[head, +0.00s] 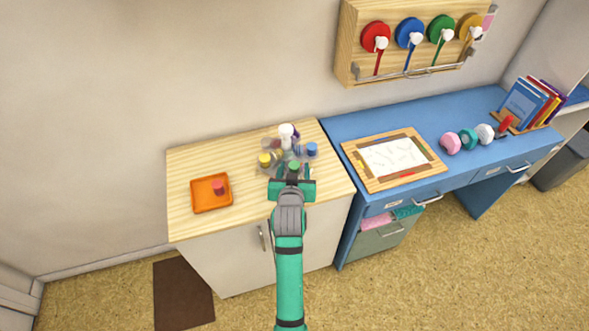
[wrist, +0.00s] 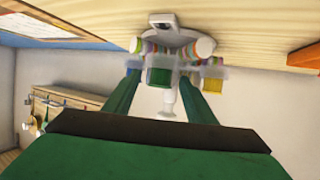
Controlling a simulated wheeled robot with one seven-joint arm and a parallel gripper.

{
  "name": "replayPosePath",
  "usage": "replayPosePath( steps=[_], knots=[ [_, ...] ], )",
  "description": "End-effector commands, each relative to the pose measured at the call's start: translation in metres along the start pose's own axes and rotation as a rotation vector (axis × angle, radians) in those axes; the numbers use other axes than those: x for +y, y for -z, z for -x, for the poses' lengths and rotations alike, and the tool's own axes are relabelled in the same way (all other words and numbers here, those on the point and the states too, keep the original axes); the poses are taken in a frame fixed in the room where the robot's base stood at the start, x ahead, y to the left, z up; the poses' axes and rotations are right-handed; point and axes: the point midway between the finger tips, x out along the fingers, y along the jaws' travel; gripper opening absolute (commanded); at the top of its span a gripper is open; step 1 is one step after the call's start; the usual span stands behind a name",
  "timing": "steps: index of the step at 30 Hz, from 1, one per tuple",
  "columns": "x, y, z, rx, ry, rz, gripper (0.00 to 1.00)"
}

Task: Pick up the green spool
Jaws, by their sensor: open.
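A small green spool (head: 294,166) sits at the near side of a rack cluster on the light wooden cabinet top. In the wrist view, which looks upside down, the green spool (wrist: 160,77) shows between my two fingers, in what looks like a clear holder. My gripper (head: 291,173) is open at the near side of the rack, with its fingers either side of the green spool. The wrist view also shows the open gripper (wrist: 161,92). I cannot tell whether the fingers touch the spool.
A yellow spool (head: 265,159) and a blue spool (head: 312,149) flank the green one on the rack, whose white post (head: 287,132) rises behind. An orange tray (head: 203,204) holds a red piece (head: 218,187). A blue desk (head: 349,124) adjoins at right.

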Motion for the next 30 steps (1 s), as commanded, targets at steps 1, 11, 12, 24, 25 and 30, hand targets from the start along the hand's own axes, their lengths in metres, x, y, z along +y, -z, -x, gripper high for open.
replayPosePath(
  steps=[1,11,12,24,25,30],
  knots=[
    [0.000,0.000,0.000,0.000,0.000,0.000,0.51],
    [0.000,0.000,0.001,0.000,0.000,0.000,0.07],
    [0.000,0.000,0.001,0.000,0.000,0.000,0.07],
    [0.000,0.010,0.004,0.002,-0.001,0.000,0.07],
    [0.000,0.012,0.005,0.003,0.000,-0.001,0.07],
    [0.001,0.027,0.011,0.003,-0.001,0.000,0.07]
  ],
)
